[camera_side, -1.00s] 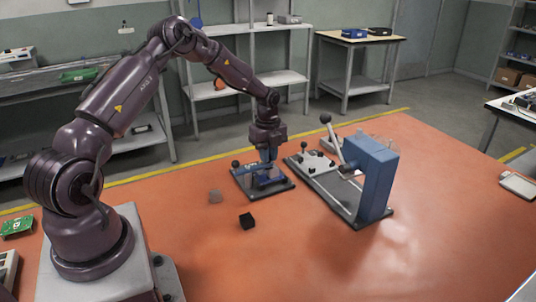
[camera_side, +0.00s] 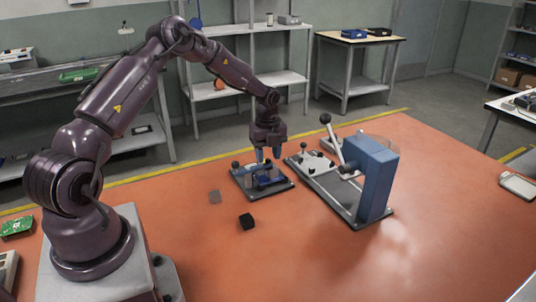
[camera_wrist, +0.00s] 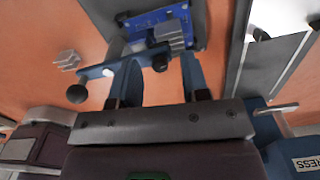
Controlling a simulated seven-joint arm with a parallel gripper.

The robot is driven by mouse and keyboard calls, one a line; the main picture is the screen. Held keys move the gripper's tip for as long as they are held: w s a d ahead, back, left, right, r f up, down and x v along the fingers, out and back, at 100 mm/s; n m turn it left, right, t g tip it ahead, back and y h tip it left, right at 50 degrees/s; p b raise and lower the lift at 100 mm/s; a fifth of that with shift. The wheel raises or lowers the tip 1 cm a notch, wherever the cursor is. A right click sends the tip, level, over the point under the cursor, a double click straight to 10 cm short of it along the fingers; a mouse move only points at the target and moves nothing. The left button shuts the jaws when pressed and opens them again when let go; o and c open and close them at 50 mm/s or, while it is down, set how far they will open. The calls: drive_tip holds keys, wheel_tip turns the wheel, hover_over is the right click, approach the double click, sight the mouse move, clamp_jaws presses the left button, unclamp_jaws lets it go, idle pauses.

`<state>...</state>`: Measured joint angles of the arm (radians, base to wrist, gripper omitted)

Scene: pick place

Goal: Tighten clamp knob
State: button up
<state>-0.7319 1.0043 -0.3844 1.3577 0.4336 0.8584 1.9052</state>
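A small clamp fixture (camera_side: 282,188) with a dark base plate stands near the table's middle. A blue part lies on it, and the wrist view shows a blue board (camera_wrist: 140,22). A black ball knob (camera_side: 236,164) stands at the fixture's left side; the wrist view shows a round black knob (camera_wrist: 77,94) at the end of a blue bar. Another dark knob (camera_wrist: 160,63) shows between my fingers. My gripper (camera_side: 267,154) is above the fixture, fingers apart, with nothing visibly held. Which knob is the clamp knob, and any contact, I cannot tell.
A blue press (camera_side: 376,180) with a lever stands close on the right. The front of the orange table (camera_side: 290,265) is clear.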

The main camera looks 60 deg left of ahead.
sight(268, 159)
wheel_tip(268, 159, up, 13)
idle(0.7)
idle(0.3)
